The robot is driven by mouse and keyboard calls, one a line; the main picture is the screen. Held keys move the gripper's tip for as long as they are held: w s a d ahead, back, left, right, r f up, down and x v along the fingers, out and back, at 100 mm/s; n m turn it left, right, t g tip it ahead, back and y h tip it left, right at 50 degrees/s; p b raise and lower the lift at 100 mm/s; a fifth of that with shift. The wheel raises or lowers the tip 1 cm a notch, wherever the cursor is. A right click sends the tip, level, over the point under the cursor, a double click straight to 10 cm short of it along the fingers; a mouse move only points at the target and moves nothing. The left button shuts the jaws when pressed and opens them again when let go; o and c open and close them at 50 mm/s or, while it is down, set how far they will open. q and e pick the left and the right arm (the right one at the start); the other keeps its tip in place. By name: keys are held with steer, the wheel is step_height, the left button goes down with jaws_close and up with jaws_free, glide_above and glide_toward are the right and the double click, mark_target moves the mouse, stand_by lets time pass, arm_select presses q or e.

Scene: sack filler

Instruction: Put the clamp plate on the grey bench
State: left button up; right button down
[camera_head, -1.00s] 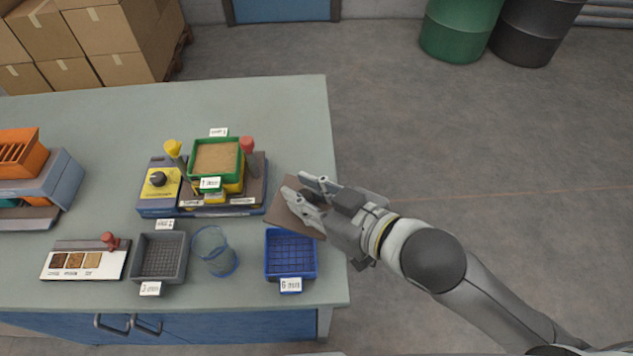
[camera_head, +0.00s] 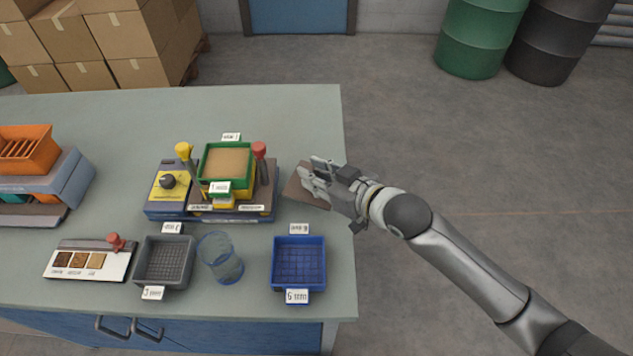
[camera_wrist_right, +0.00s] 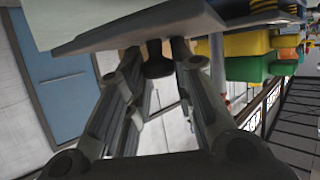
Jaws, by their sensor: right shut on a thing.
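The clamp plate (camera_head: 300,191) is a brownish flat plate, partly hidden under my right gripper (camera_head: 314,176) at the right side of the grey bench (camera_head: 110,120). The right gripper is shut on its dark knob (camera_wrist_right: 156,62), which shows between the fingers in the wrist view; the plate's flat face (camera_wrist_right: 150,24) lies beyond it. The plate appears held beside the shaker unit; I cannot tell whether it touches the bench top. My left gripper is not in view.
Left of the plate stands the shaker unit (camera_head: 240,216) with a green sieve (camera_head: 207,162) of sand. In front are a blue sieve (camera_head: 299,262), a clear beaker (camera_head: 222,262) and a grey sieve (camera_head: 164,262). The bench's back area is clear.

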steer(key=shift+w+f, duration=0.25)
steer(key=shift+f+p, duration=0.3)
steer(key=shift+f, duration=1.25)
steer(key=shift+f, duration=0.1)
steer(key=c, duration=1.2)
jaws_free()
steer(key=shift+f, duration=0.1)
steer(key=shift+c, duration=0.2)
steer(key=shift+r, duration=0.25)
steer(key=shift+s+d, duration=0.2)
steer(key=shift+s, duration=0.05)
steer(key=b+v, duration=0.1)
steer(key=v, duration=1)
steer(key=shift+r, duration=0.15)
